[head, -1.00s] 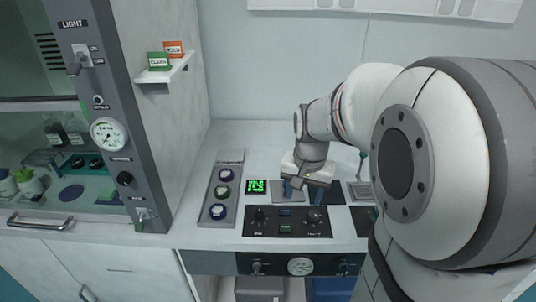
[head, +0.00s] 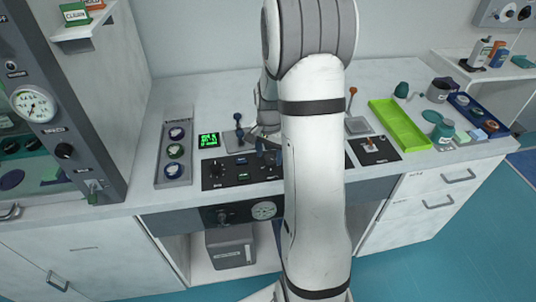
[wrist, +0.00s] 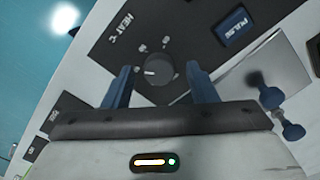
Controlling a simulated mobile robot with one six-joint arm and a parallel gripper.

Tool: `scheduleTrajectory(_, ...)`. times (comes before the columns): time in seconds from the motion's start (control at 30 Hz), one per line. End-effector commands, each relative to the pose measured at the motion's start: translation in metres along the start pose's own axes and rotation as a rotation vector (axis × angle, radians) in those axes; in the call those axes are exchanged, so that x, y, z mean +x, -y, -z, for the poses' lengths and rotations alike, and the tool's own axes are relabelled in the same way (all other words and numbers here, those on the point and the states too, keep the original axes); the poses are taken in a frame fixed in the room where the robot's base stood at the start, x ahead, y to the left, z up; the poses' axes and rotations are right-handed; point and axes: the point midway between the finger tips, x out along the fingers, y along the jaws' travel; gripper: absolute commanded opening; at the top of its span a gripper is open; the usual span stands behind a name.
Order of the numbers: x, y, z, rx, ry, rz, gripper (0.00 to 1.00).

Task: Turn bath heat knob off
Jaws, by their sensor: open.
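The heat knob (wrist: 153,70) is a round dark knob with a pale pointer mark, on a black panel (wrist: 112,52) lettered "HEAT °C" in the wrist view. My gripper (wrist: 159,67) is open, with one blue finger on each side of the knob. In the head view my gripper (head: 268,158) is low over the right part of the black panel (head: 229,183). My arm hides the heat knob there.
Another knob (head: 217,171) is on the panel's left part. A green tray (head: 399,124) lies to the right.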

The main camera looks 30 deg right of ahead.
Motion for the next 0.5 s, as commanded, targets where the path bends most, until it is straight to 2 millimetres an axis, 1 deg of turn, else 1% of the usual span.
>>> scheduleTrajectory(0.1, 0.0058, 0.0001, -0.0001, -0.001, 0.000, 0.000, 0.52)
scheduleTrajectory(0.33, 0.0065, 0.0002, -0.0002, -0.001, -0.001, 0.001, 0.52)
scheduleTrajectory(0.5, 0.0063, 0.0002, -0.0003, -0.001, -0.001, 0.001, 0.39)
